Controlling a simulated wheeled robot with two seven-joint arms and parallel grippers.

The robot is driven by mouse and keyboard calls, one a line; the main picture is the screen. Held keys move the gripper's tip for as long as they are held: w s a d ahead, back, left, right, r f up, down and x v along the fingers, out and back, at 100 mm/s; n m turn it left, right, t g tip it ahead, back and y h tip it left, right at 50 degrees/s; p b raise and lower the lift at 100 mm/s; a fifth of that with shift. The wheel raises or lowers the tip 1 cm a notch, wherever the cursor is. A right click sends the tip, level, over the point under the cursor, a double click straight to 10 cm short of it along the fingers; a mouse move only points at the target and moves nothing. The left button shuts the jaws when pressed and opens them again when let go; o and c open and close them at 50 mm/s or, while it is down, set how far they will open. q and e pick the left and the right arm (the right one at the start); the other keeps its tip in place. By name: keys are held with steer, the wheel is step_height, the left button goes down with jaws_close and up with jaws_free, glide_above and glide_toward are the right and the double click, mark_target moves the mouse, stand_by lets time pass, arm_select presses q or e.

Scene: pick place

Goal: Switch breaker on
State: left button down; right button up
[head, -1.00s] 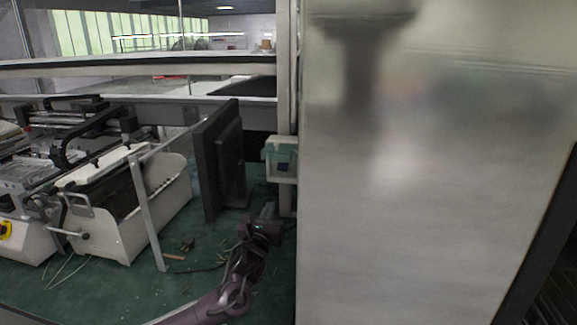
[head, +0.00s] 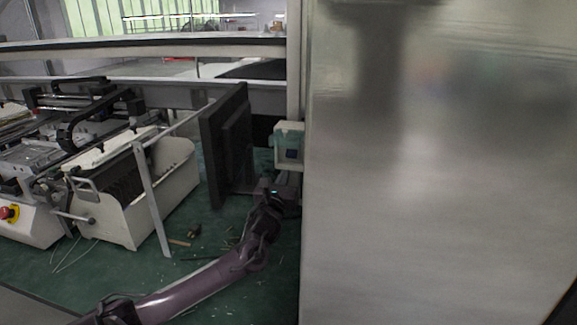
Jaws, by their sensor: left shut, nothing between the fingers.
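The breaker box (head: 289,145) is a small pale box with a greenish cover and a dark blue square on its front. It is fixed to the white post just left of the large metal cabinet. My left gripper (head: 286,180) is below the breaker box, close under it, with its arm coming in from the lower left. Its fingers are shut and hold nothing. I cannot tell whether the fingertips touch the box. The breaker's lever position is too small to make out. My right gripper is not in view.
A large shiny metal cabinet (head: 440,170) fills the right side. A dark flat monitor-like panel (head: 226,145) stands left of the box. White machines (head: 135,190) stand at the left. Loose scraps (head: 192,231) lie on the green floor, which is partly clear.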

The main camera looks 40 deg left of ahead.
mark_target(291, 153)
arm_select(q)
steer(key=x, duration=0.6)
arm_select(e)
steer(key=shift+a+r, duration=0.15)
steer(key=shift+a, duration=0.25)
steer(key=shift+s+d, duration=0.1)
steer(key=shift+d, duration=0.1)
